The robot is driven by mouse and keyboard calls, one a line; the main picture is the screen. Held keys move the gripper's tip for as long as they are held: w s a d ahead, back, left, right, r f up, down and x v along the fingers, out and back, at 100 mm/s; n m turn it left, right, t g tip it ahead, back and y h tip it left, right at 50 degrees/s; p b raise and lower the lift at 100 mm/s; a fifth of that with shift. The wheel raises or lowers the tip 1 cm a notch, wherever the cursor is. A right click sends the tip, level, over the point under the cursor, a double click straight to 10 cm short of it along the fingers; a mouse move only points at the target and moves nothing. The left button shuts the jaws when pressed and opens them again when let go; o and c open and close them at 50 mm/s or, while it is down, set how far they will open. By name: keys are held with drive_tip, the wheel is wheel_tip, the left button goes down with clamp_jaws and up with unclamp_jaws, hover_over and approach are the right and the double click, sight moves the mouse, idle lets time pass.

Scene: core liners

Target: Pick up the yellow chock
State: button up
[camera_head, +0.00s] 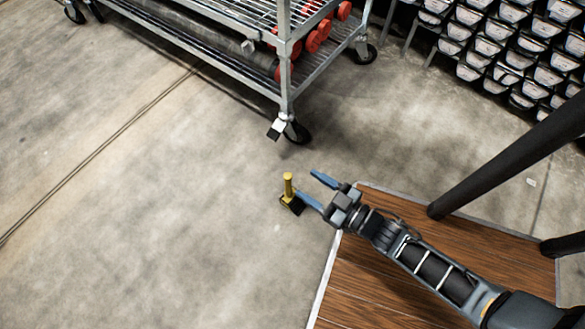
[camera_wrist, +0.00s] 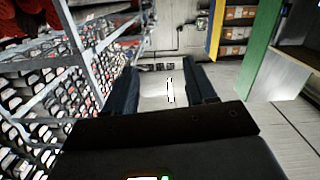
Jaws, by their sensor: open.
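The yellow chock (camera_head: 288,186) shows in the head view as a short yellow upright piece with a dark base, apparently on the concrete floor just left of the wooden top. My gripper (camera_head: 305,183) is open, with its two blue fingers spread and pointing left. The lower fingertip appears right beside the chock; I cannot tell whether they touch or differ in height. In the wrist view my gripper (camera_wrist: 162,72) shows its two dark fingers apart. A small white upright shape (camera_wrist: 170,90) shows between them, but I cannot tell what it is. No yellow chock is clear there.
A wheeled metal rack (camera_head: 287,88) with red-ended cylinders stands at the top. Shelves of pale-fronted bins (camera_head: 495,45) are at upper right. A wooden top (camera_head: 370,275) lies under my arm. The concrete floor (camera_head: 140,230) is clear at left.

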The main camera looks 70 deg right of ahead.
drive_tip(key=m+b, duration=0.2)
drive_tip(key=b, duration=0.8)
approach(291, 179)
drive_tip(key=shift+h, duration=0.4)
drive_tip(key=x, duration=0.4)
drive_tip(key=shift+w+a+f, duration=0.15)
drive_tip(key=shift+a+f, duration=0.05)
drive_tip(key=shift+a, duration=0.15)
drive_tip(key=shift+w+d+f, duration=0.1)
drive_tip(key=shift+d+f, duration=0.05)
drive_tip(key=shift+f, duration=0.05)
drive_tip(key=shift+w+d, duration=0.1)
drive_tip(key=shift+w, duration=0.2)
drive_tip(key=shift+b+x, duration=0.85)
drive_tip(key=shift+x, duration=2.65)
drive_tip(key=shift+r, duration=0.2)
clamp_jaws()
